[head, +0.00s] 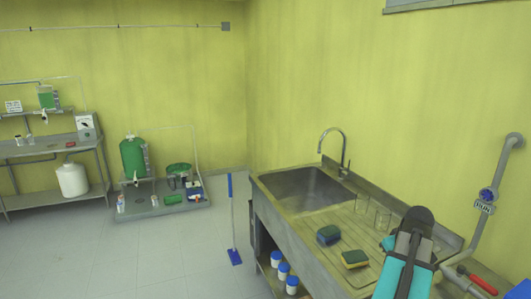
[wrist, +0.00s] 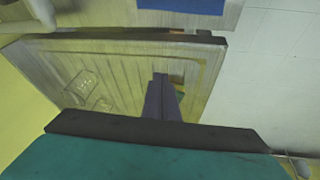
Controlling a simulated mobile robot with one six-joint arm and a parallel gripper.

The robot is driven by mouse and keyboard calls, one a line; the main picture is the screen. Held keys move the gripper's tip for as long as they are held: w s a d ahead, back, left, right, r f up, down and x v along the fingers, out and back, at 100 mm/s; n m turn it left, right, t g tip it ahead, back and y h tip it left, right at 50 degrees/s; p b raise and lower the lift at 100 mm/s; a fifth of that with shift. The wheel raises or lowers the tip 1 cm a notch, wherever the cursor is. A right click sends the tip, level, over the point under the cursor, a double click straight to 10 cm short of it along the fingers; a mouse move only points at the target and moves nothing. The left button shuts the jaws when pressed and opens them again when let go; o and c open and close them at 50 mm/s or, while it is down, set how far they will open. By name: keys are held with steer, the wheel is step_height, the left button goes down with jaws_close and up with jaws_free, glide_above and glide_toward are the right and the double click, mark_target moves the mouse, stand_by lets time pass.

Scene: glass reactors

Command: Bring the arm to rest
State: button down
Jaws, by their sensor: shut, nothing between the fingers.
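My gripper (wrist: 160,78) shows in the wrist view as dark, narrow fingers pressed together, with nothing between them. It is over the ribbed drainboard of the sink unit, and the wrist view does not show it touching anything. In the head view my teal and black arm (head: 398,272) stands at the lower right, in front of the drainboard (head: 318,222). I cannot make out the fingertips in that view.
The steel sink (head: 300,188) has a tall tap (head: 343,147). A wall pipe with a blue valve (head: 488,194) is at right.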

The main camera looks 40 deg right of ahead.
steer(key=w+a+f+n+y, duration=0.1)
steer(key=w+a+f, duration=0.4)
steer(key=w+a, duration=0.35)
steer(key=w+a+f+g+y, duration=0.1)
steer(key=w+a+f, duration=0.4)
steer(key=w+a, duration=0.3)
steer(key=w+a+f+n+y, duration=0.1)
steer(key=w+a+f, duration=0.3)
steer(key=w+a, duration=0.4)
steer(key=a+f+n+g, duration=0.1)
steer(key=a+f, duration=0.4)
steer(key=a, duration=0.7)
steer(key=w+a+f+n+g, duration=0.1)
steer(key=a+f, duration=0.3)
steer(key=a, duration=0.8)
steer(key=a+f+n, duration=0.1)
steer(key=a+f, duration=0.4)
steer(key=a, duration=0.7)
steer(key=s+f+g+b, duration=0.6)
steer(key=s+f+b, duration=0.4)
steer(key=s+f, duration=1.6)
steer(key=shift+f, duration=0.95)
steer(key=shift+s, duration=0.1)
